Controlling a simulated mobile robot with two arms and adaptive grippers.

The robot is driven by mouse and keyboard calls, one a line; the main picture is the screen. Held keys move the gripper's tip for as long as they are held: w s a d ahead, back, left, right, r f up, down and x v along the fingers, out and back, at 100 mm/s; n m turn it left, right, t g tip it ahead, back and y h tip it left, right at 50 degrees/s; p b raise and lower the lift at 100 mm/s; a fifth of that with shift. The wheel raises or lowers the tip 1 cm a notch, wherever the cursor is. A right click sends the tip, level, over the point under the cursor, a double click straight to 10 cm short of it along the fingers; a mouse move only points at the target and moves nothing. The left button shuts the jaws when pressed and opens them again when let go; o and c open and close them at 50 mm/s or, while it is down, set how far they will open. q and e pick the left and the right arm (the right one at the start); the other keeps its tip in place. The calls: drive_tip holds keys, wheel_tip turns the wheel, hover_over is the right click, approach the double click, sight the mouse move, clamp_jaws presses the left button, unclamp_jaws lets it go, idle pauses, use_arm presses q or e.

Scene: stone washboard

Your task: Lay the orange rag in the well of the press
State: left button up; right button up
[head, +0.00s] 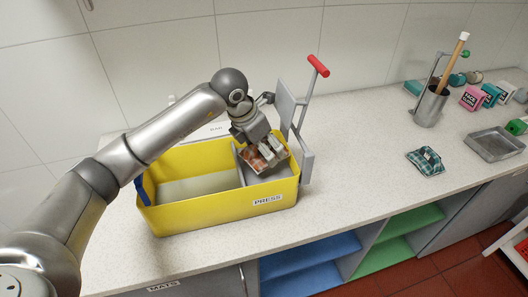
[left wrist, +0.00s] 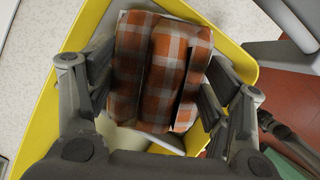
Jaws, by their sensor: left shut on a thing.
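The orange rag (left wrist: 158,75) is a folded orange, white and dark plaid cloth, filling the middle of the left wrist view. My left gripper (left wrist: 158,100) is shut on it, with a finger on each side. In the head view the gripper (head: 265,152) points down over the right part of the yellow press (head: 215,206), and the rag (head: 256,163) shows under its fingers. The press has a grey divider and a label on its front. I cannot tell whether the rag touches the bottom of the well.
A grey plate and a red-handled lever (head: 318,66) stand at the press's right end. A green plaid cloth (head: 425,161), a metal cup (head: 430,107) holding a wooden stick and a metal tray (head: 494,144) are further right. The counter between is clear.

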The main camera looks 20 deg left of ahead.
sight(263, 158)
use_arm(q)
drive_tip(key=shift+s+a+f, duration=0.1)
drive_tip(key=shift+a+f, duration=0.05)
drive_tip(key=shift+f, duration=0.35)
wheel_tip(263, 158, down, 2)
drive_tip(key=shift+f+p, duration=0.1)
drive_tip(key=shift+p, duration=0.55)
drive_tip(key=shift+f, duration=0.35)
use_arm(e)
drive_tip(key=shift+s+a+r, duration=0.15)
drive_tip(key=shift+s+r, duration=0.35)
drive_tip(key=shift+r, duration=0.25)
use_arm(q)
drive_tip(key=shift+f, duration=0.1)
drive_tip(key=o, duration=0.5)
drive_tip(key=shift+f, duration=0.1)
drive_tip(key=o, duration=0.5)
use_arm(e)
drive_tip(key=shift+w+f, duration=0.15)
